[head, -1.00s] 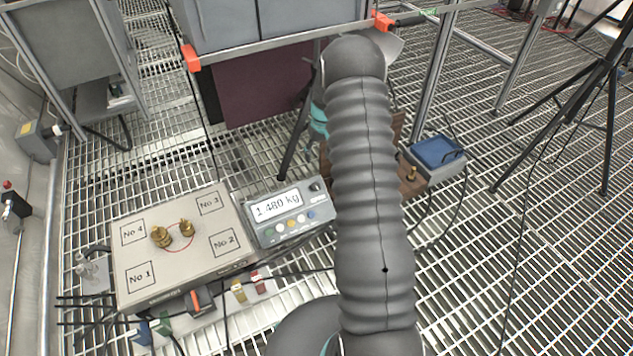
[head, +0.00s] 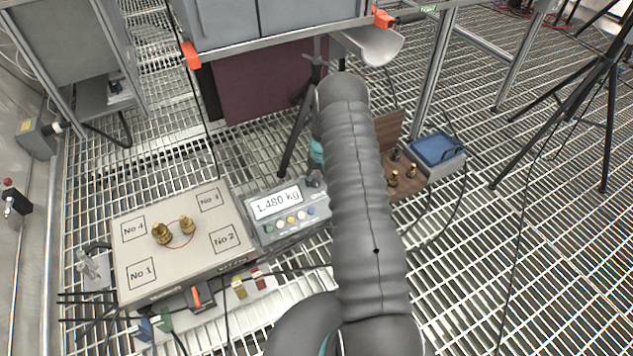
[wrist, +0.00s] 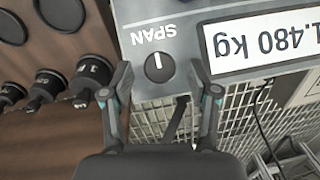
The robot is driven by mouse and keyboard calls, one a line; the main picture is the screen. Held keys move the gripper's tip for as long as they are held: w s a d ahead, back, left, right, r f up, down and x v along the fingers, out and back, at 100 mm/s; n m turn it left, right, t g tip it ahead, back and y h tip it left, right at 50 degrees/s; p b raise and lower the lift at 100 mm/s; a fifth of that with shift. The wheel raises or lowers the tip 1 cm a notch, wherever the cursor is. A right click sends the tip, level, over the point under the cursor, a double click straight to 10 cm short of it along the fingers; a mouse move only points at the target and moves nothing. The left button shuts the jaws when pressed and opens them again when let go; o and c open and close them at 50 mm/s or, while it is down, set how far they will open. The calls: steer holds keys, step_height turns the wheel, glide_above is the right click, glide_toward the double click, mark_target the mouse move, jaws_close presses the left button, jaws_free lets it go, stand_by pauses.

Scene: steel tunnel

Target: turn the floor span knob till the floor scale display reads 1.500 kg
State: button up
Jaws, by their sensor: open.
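The floor scale display (head: 276,202) reads 1.480 kg in the head view; its digits appear upside down in the wrist view (wrist: 258,42). The span knob (wrist: 159,67) is a round black knob with a white pointer line, beside the SPAN label on the grey panel. My gripper (wrist: 162,76) is open, its two fingertips on either side of the knob in the picture. I cannot tell whether they are at the knob's height or touch it. In the head view my arm hides most of the gripper.
The scale platform (head: 150,275) carries two brass weights (head: 174,233) and numbered corners. A wooden weight box (wrist: 45,60) holds several weights close to the gripper. A blue-topped box (head: 436,150) stands right of it. Tripod legs and frame posts stand behind.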

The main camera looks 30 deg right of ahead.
steer(key=shift+f, duration=0.7)
jaws_close()
steer(key=shift+f+b, duration=0.15)
steer(key=shift+b, duration=0.25)
steer(key=m+b, duration=0.1)
steer(key=m+y+b, duration=0.1)
steer(key=b, duration=0.1)
steer(key=shift+d+f+m+y, duration=0.1)
steer(key=shift+f+m+y, duration=0.05)
steer(key=shift+m+y, duration=0.15)
steer(key=m+t+y+b, duration=0.1)
steer(key=m+b, duration=0.1)
steer(key=b, duration=0.1)
steer(key=shift+m+y, duration=0.3)
steer(key=shift+s+m+t+y+b, duration=0.1)
steer(key=shift+m+t+y+b, duration=0.35)
steer(key=shift+m+b, duration=0.5)
steer(key=shift+r, duration=0.2)
